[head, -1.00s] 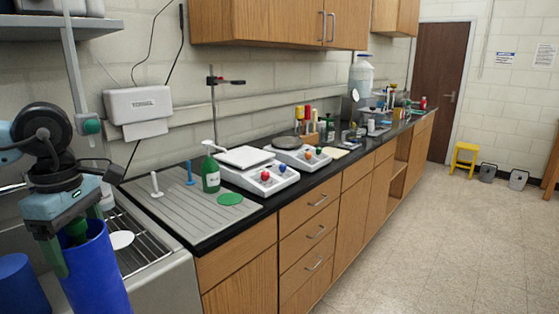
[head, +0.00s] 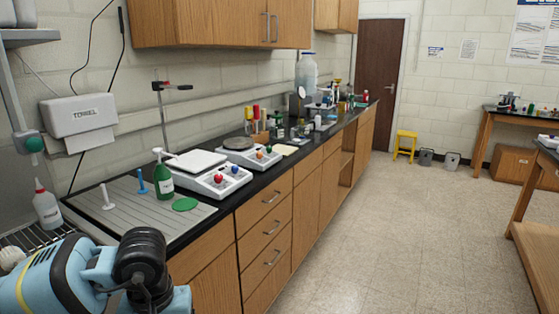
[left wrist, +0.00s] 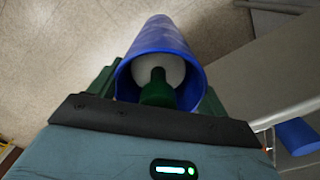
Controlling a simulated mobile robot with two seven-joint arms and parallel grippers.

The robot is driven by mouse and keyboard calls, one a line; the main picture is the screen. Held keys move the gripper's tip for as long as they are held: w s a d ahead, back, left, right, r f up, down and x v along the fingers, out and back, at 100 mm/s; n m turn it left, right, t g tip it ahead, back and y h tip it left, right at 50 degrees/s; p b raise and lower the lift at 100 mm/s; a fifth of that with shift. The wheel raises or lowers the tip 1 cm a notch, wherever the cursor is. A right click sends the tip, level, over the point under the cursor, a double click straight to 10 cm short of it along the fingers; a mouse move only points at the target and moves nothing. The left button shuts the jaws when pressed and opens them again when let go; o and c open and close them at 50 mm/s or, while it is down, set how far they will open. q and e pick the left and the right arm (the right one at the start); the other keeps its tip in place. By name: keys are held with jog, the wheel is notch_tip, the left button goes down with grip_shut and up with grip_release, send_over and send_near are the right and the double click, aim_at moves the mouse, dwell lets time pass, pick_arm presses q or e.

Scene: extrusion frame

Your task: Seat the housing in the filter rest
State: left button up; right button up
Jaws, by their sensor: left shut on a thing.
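In the left wrist view the blue tubular housing (left wrist: 165,40) sits between the dark green fingers of my left gripper (left wrist: 157,88). The gripper is shut on it. I look into its open end, where a white round part (left wrist: 172,66) and a dark green knob (left wrist: 156,90) show. The housing's far end points up in the picture, over the pale floor. In the head view only my left arm shows at the lower left; the gripper and housing are out of that view. I cannot make out the filter rest. My right gripper is in neither view.
A second blue cylinder (left wrist: 298,135) lies at the right of the wrist view, by a grey surface (left wrist: 235,80). A black-edged wooden counter (head: 225,205) with scales and bottles runs along the wall. A wooden table (head: 510,118) stands at far right. The floor (head: 390,240) between is clear.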

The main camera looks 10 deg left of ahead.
pick_arm(q)
jog(key=d+m, duration=0.5)
jog(key=d, duration=0.2)
jog(key=shift+w+d, duration=0.15)
jog(key=shift+w, duration=0.05)
dwell(0.4)
